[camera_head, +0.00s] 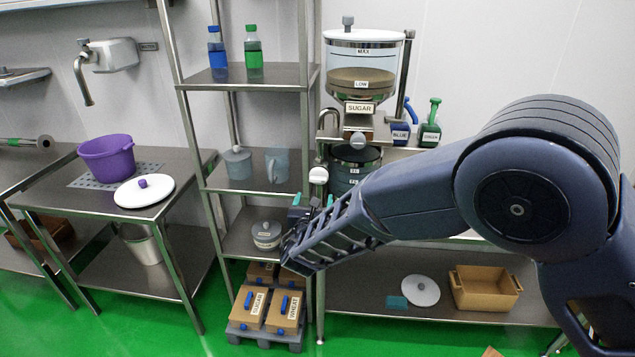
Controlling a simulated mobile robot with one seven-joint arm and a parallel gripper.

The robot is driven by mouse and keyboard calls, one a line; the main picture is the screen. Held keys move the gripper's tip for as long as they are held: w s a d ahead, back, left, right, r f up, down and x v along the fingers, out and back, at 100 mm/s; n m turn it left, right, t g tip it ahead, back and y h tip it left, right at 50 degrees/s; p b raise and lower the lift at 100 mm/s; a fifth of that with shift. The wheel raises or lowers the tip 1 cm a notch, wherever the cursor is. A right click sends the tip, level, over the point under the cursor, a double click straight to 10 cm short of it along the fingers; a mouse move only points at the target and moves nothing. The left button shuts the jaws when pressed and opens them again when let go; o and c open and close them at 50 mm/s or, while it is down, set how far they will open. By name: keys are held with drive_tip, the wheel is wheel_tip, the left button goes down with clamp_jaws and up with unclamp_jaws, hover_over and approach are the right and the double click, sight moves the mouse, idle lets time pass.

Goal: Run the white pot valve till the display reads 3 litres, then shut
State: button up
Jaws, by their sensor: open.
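My gripper (313,203) reaches in from the right with its teal-tipped fingers apart and nothing seen between them. It is in front of the steel shelf's right post, just below a round white knob (318,175). I cannot tell whether they touch. A second white knob (357,140) sits under the sugar hopper, above a dark vessel (343,180) with level labels. No litre reading is legible. I cannot tell which part is the white pot valve.
A purple pot (107,160) and white lid (144,191) stand on the left bench (60,197). Labelled boxes (250,307) sit on a floor pallet. Green floor (160,325) is clear at lower left.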

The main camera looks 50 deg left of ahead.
sight(318, 180)
drive_tip(key=x, duration=1)
drive_tip(key=shift+w+a+f, duration=0.1)
drive_tip(key=shift+w+a, duration=0.05)
drive_tip(key=shift+a, duration=0.15)
drive_tip(key=c, duration=0.9)
